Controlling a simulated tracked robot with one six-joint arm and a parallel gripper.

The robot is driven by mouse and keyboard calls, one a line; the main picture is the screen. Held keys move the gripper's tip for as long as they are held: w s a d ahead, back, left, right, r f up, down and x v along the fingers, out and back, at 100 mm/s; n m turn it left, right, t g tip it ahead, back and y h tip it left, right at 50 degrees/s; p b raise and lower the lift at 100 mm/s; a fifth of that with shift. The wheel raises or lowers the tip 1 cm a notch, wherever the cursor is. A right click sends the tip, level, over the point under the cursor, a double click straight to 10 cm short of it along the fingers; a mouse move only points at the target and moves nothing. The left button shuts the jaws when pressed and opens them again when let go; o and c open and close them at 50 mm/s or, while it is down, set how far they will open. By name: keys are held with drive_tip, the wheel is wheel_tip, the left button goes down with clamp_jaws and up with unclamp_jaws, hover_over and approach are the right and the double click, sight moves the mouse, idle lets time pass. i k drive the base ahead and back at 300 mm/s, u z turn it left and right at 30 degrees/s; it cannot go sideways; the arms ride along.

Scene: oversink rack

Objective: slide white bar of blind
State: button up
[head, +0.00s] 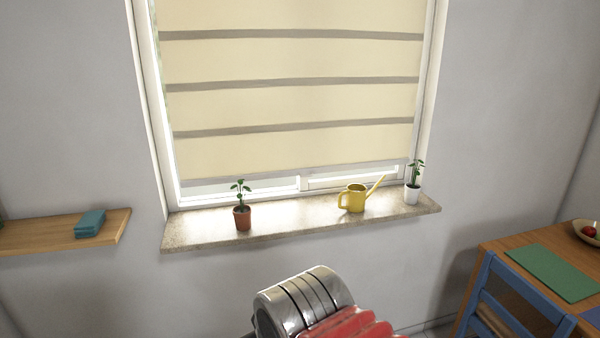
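The cream blind (290,62) with grey horizontal stripes hangs in the window in the head view and covers most of the glass. Its lower edge is a little above the sill. A pale strip (240,183) runs along the bottom of the blind, close to the white window frame; I cannot clearly tell the white bar from the frame there. A grey ringed and red part of my arm shows at the bottom middle, below and apart from the window. My gripper's fingers are not in view.
On the stone sill (290,224) stand a plant in a terracotta pot (242,218), a yellow watering can (353,199) and a plant in a white pot (412,195). A wooden shelf (40,236) is at left. A table (497,247) and blue chair (484,275) stand at right.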

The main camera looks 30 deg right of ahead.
sight(223, 155)
drive_tip(key=i, duration=1)
drive_tip(key=z, duration=0.05)
